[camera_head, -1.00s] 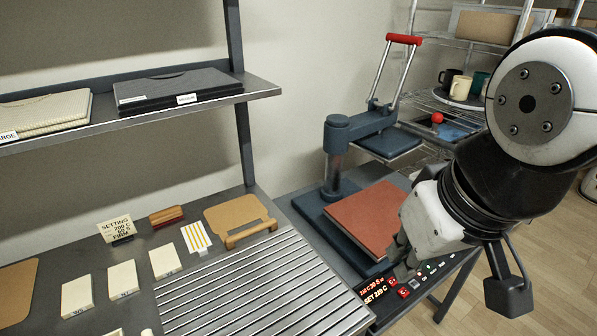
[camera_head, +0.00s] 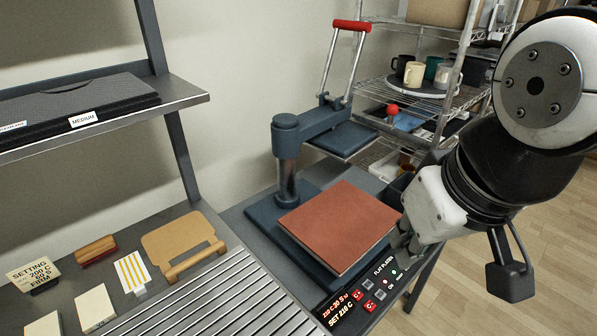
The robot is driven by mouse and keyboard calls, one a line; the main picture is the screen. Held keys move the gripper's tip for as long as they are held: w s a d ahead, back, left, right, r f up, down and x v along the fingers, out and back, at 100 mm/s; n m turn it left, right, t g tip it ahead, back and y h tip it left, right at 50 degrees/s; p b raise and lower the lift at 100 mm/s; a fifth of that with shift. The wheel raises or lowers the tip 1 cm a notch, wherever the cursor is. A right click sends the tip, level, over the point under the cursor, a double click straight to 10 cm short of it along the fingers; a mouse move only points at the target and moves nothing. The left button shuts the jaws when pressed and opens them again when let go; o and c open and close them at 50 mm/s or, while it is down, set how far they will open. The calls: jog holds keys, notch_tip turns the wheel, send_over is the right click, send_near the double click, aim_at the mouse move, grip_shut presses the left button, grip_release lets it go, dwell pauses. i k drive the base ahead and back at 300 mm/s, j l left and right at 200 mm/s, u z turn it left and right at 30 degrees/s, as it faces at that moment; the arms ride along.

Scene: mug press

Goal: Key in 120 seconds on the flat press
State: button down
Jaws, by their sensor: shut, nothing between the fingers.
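The flat press (camera_head: 287,150) stands open, its blue-grey upper platen (camera_head: 345,138) swung up behind and its red-gripped handle (camera_head: 350,26) raised. A reddish-brown pad (camera_head: 342,226) covers its lower bed. The display's lower line seems to read SET 210 C; the upper line seems to show 30 S. My gripper (camera_head: 405,248) is shut and empty over the panel's far right end, its fingertips close to the panel. I cannot tell whether they touch a button.
A setting card (camera_head: 35,272) reading 200 C, 60 S, FIRM stands at left. A tan holder (camera_head: 185,243), striped card (camera_head: 132,272) and slatted rack (camera_head: 215,305) lie on the bench. A wire shelf (camera_head: 440,98) with mugs stands behind the press.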

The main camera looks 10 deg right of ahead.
aim_at(367, 285)
jog(key=k, duration=0.25)
jog(key=j+u, duration=0.1)
jog(key=u, duration=0.3)
jog(key=k+j+u, duration=0.1)
jog(key=u, duration=0.35)
jog(key=j, duration=0.1)
